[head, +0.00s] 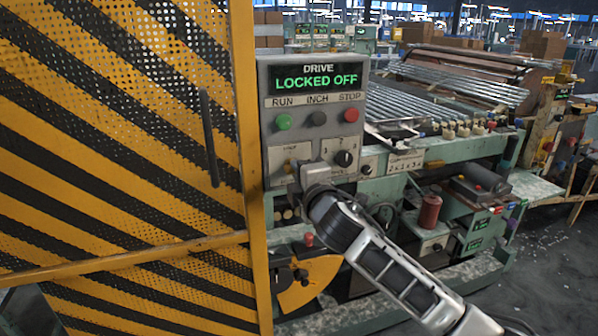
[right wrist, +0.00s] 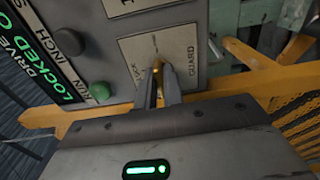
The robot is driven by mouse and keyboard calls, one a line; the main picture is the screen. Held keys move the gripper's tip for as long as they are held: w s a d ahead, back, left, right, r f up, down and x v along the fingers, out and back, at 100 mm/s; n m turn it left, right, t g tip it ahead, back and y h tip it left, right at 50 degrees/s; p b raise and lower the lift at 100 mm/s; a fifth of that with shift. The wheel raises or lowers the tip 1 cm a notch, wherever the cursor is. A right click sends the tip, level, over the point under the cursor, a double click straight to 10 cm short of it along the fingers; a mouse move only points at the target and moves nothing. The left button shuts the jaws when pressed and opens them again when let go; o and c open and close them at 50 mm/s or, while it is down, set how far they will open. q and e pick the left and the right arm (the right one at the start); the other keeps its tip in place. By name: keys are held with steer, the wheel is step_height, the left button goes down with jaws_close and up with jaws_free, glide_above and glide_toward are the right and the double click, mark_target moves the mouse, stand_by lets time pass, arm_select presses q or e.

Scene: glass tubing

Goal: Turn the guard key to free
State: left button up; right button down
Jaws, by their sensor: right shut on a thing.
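The grey control box (head: 314,80) stands beside the yellow guard door. In the right wrist view the plate (right wrist: 185,50) carries the word GUARD, and the brass-coloured key (right wrist: 157,66) sits between my fingertips (right wrist: 160,78). My right gripper is shut on the key. Which mark the key points to is too small to tell. My left gripper is not in view.
The yellow and black mesh guard door (head: 130,150) with a dark handle (head: 208,138) fills the left and looks shut. Green RUN (head: 284,122), dark INCH (head: 318,119) and red STOP (head: 351,115) buttons and a black selector knob (head: 344,158) are close to my right gripper.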

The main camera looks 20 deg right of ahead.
stand_by(0.6)
steer(key=c, duration=1.5)
jaws_free()
steer(key=shift+s, duration=0.1)
steer(key=s, duration=0.5)
steer(key=s+b, duration=0.1)
steer(key=s, duration=0.9)
steer(key=shift+s+d+b, duration=0.3)
steer(key=shift+s, duration=0.1)
